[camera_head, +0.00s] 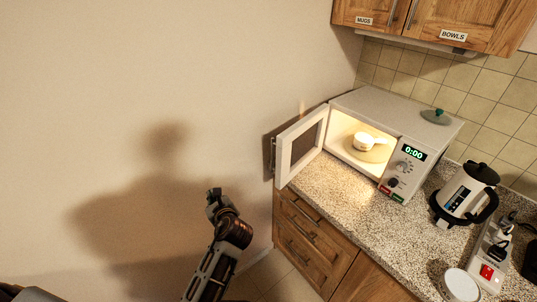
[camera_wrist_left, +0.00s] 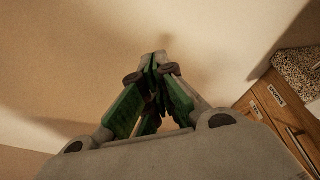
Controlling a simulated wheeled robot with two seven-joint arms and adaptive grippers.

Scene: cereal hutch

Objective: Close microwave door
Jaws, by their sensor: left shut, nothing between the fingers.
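The white microwave (camera_head: 385,135) stands on the speckled counter with its lit inside facing me. Its door (camera_head: 301,145) is wide open, swung out to the left near the wall. A white cup (camera_head: 366,141) sits on the plate inside. My left gripper (camera_head: 212,193) is in front of the bare wall, left of the door and apart from it. In the left wrist view the fingers (camera_wrist_left: 158,60) meet at their tips, shut and empty. The microwave does not show in that view. My right gripper is not in view.
A kettle (camera_head: 465,193) and a power strip (camera_head: 492,254) stand on the counter (camera_head: 345,205) right of the microwave. Wooden drawers (camera_head: 301,222) are below. Cupboards (camera_head: 436,22) hang above. Open space lies left of the counter.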

